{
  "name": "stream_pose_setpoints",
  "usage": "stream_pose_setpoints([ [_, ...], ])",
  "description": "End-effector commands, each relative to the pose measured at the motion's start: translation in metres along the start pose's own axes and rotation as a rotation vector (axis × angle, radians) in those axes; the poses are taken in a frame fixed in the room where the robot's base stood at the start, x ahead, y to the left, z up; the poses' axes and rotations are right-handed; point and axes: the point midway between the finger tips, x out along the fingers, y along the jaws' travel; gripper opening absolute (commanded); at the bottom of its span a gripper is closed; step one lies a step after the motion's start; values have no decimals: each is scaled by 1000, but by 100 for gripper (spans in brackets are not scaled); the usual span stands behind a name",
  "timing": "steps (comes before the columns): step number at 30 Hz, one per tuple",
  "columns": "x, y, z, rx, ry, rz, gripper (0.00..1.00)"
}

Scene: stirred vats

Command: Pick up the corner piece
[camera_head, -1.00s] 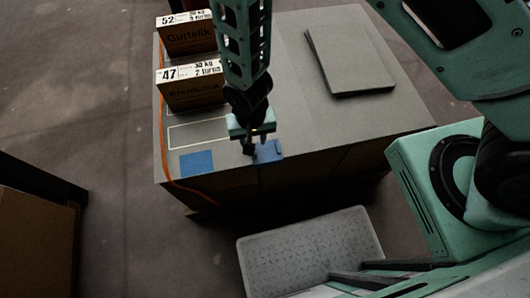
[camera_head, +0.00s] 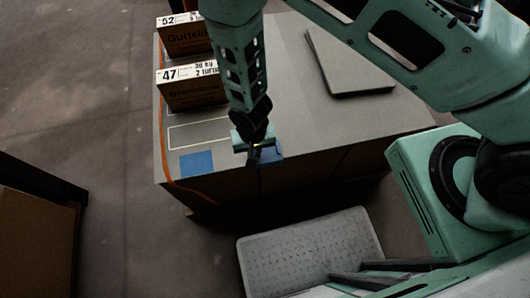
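A small blue piece (camera_head: 271,154), which looks like the corner piece, is at the front edge of the grey table top. My gripper (camera_head: 254,160) is right at it, pointing down from above, and hides part of it. The fingers are small and dark here, so I cannot tell whether they are apart or closed on the blue piece. A flat blue square (camera_head: 196,163) lies on the table top to the left of my gripper.
Two labelled brown boxes, marked 47 (camera_head: 193,93) and 52 (camera_head: 184,39), stand along the table's left side. A dark flat panel (camera_head: 346,64) lies at the back right. An orange cable (camera_head: 163,130) runs down the left edge. A white-outlined rectangle (camera_head: 199,134) is empty.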

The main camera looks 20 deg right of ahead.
Motion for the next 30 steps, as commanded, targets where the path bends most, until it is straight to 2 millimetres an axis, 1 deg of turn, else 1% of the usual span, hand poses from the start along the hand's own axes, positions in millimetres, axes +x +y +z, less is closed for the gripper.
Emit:
stream_pose_setpoints([
  [11, -1, 0, 0, 0, 0, 0, 0],
  [16, -10, 0, 0, 1, 0, 0, 0],
  [20, -26, 0, 0, 0, 1, -1, 0],
  [30, -81, -1, -1, 0, 2, -2, 0],
])
